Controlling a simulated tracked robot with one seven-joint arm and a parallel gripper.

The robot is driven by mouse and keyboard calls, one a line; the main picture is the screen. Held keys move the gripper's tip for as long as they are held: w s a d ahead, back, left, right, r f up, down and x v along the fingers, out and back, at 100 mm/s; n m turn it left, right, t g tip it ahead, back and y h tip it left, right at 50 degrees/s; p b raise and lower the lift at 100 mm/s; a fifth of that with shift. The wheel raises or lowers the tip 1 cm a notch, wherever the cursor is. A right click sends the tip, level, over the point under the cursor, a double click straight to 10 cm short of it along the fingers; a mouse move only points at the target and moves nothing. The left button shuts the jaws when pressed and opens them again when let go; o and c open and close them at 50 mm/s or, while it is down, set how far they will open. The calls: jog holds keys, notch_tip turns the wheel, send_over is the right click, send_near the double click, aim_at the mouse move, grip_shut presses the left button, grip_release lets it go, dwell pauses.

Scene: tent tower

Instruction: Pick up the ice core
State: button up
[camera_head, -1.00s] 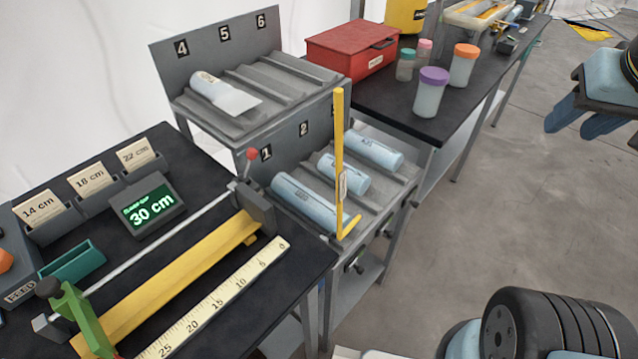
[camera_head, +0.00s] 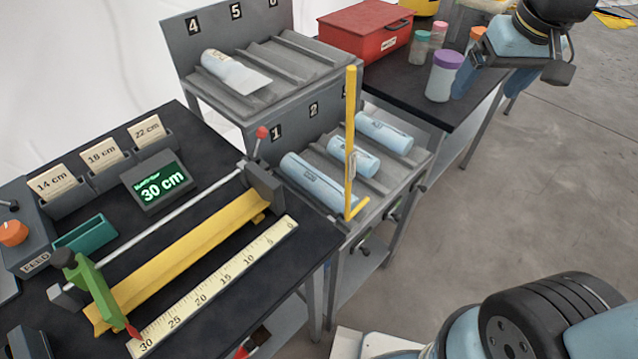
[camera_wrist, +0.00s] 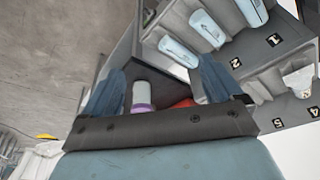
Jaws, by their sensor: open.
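Several light blue ice cores show. A long one lies in slot 1 (camera_head: 318,181), a shorter one in slot 2 (camera_head: 353,157) and another in slot 3 (camera_head: 384,132) of the lower grey rack (camera_head: 376,184). A paler core (camera_head: 228,70) lies in slot 4 of the upper rack, with a white sheet at its end. My gripper (camera_head: 487,92) is open and empty, high at the right, in front of the jars and apart from the cores. The wrist view shows its two blue fingers spread (camera_wrist: 163,68), with cores beyond them at the top (camera_wrist: 205,28).
A yellow post (camera_head: 350,130) stands at the front of the lower rack. A purple-lidded jar (camera_head: 443,76) and a red box (camera_head: 365,42) stand on the back bench. At left, the black bench holds a yellow trough (camera_head: 185,255), a ruler (camera_head: 215,285) and a 30 cm display (camera_head: 160,186).

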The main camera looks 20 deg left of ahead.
jog(key=w+a+f+n+g, duration=0.15)
jog(key=a+f, duration=0.25)
jog(key=a, duration=0.4)
jog(key=a+f+n, duration=0.3)
jog(key=a+f, duration=0.1)
jog(key=a, duration=0.3)
jog(key=n+h, duration=0.2)
jog(key=n, duration=0.2)
send_near(314, 177)
jog(key=f, duration=0.5)
jog(key=shift+w+d, duration=0.15)
jog(key=shift+w, duration=0.2)
jog(key=shift+w+d+f, duration=0.1)
jog(key=shift+w+f, duration=0.1)
jog(key=shift+f, duration=0.8)
jog(key=shift+w+f, duration=0.15)
jog(key=shift+f, duration=0.85)
jog(key=shift+w+d+f, duration=0.1)
jog(key=shift+w+f, duration=0.1)
jog(key=shift+f, duration=0.8)
jog(key=shift+a, duration=0.1)
jog(key=c, duration=1.6)
jog(key=shift+r, duration=0.15)
